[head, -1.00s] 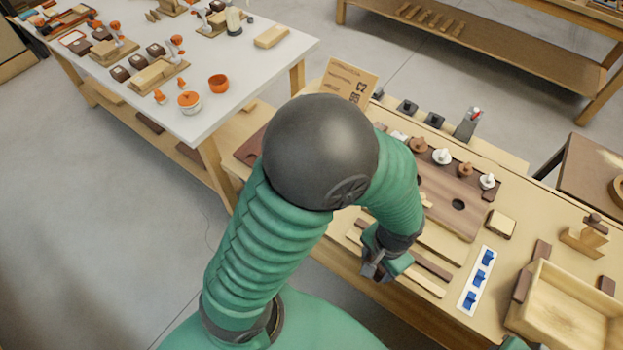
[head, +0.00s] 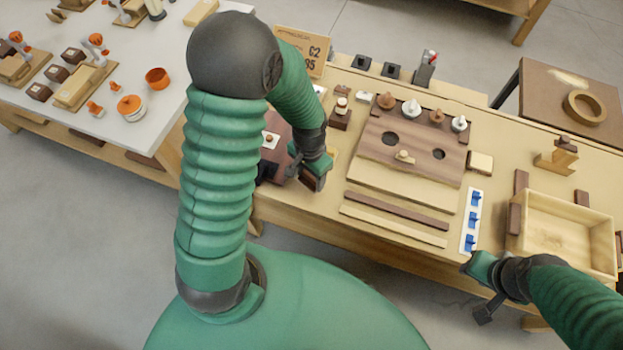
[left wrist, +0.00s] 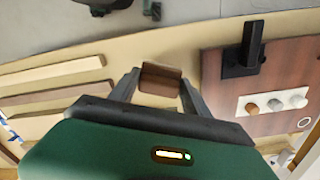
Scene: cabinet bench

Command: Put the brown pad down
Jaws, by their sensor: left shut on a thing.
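The brown pad (left wrist: 160,80) is between the two fingers of my left gripper (left wrist: 158,88) in the left wrist view. In the head view my left gripper (head: 308,172) is shut on it above the bench's front part, beside a dark reddish-brown board (head: 283,143). The pad is mostly hidden by the hand there. In the wrist view bare bench top shows around the pad; whether it touches the bench I cannot tell. My right gripper (head: 482,288) is at the bench's front edge, lower right; its finger gap is unclear.
A wooden board with knobs (head: 405,145) stands right of my left gripper, with loose strips (head: 395,215) before it. A white strip with blue switches (head: 471,222) and a wooden tray (head: 565,205) are farther right. A black bracket (left wrist: 243,52) stands on the reddish-brown board.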

